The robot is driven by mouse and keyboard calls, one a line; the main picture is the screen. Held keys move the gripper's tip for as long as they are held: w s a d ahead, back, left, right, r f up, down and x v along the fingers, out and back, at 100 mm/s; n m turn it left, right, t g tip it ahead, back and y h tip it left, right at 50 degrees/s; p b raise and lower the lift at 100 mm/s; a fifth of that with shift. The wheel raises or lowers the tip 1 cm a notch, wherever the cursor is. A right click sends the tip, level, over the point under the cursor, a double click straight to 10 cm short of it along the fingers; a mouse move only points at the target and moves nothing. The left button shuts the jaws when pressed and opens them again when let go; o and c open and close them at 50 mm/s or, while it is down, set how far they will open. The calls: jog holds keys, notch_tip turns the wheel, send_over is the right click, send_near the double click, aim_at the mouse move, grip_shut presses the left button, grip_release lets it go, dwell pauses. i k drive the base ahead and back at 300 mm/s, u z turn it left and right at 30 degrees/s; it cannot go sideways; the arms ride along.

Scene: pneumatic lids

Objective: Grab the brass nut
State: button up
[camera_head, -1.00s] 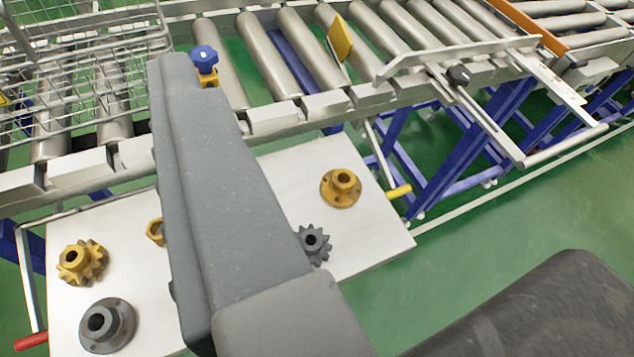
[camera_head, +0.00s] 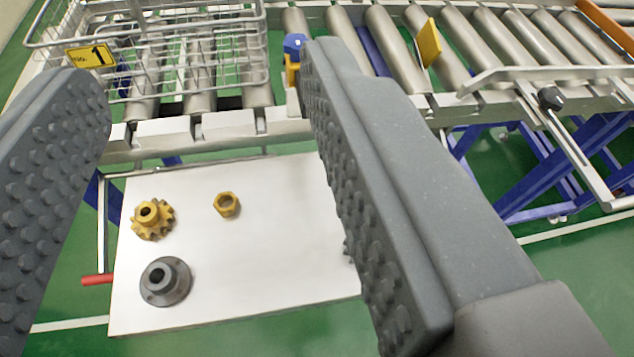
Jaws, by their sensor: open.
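The brass nut (camera_head: 227,205) is a small gold hexagonal ring. It lies on the white board (camera_head: 250,270), in the upper middle of its visible part. My gripper (camera_head: 195,85) is open, with one grey studded finger at the left edge and one right of centre. In the picture the nut shows between the two fingers, beyond and below their tips. Nothing is between the fingers. The right finger hides the right part of the board.
A brass gear (camera_head: 152,219) lies left of the nut, and a grey flanged hub (camera_head: 165,281) lies below the gear. A roller conveyor (camera_head: 385,40) with a wire basket (camera_head: 170,60) runs behind the board. A red handle (camera_head: 97,280) sticks out at the board's left.

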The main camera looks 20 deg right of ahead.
aim_at(223, 196)
jog(key=k, duration=1.3)
jog(key=u, duration=0.35)
jog(key=i, duration=0.95)
jog(key=z, duration=0.35)
